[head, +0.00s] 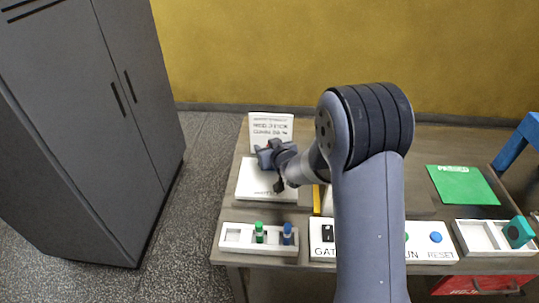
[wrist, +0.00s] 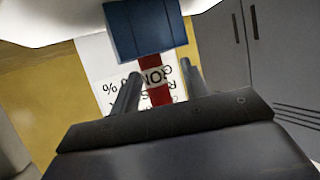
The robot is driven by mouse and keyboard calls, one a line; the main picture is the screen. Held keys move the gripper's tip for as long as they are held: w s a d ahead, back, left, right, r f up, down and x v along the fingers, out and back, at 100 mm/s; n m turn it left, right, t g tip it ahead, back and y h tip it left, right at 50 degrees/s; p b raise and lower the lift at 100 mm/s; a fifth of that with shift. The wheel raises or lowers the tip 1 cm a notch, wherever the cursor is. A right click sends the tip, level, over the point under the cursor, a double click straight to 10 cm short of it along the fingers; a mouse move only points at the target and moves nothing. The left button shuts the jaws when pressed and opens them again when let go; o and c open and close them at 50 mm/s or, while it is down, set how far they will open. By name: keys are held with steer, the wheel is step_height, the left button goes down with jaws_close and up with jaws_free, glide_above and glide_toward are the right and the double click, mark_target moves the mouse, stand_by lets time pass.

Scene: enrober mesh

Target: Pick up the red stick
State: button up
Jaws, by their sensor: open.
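The red stick (wrist: 150,66) shows in the wrist view, below a dark blue block (wrist: 140,30) that it seems to join. A pale band with letters crosses it. My gripper (wrist: 161,72) is open, with one finger on each side of the stick in the picture; I cannot tell whether either touches it. In the head view my gripper (head: 279,180) is over a white plate (head: 257,190), in front of a white sign (head: 271,126). I cannot make out the red stick there.
A white tray (head: 232,237) holds a green and a blue stick. A control panel (head: 320,250) with switches and buttons lies right of it. At right are a green mat (head: 462,184) and another tray (head: 472,236) with a teal block. A grey cabinet (head: 90,110) stands left.

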steer(key=shift+c, duration=0.2)
jaws_close()
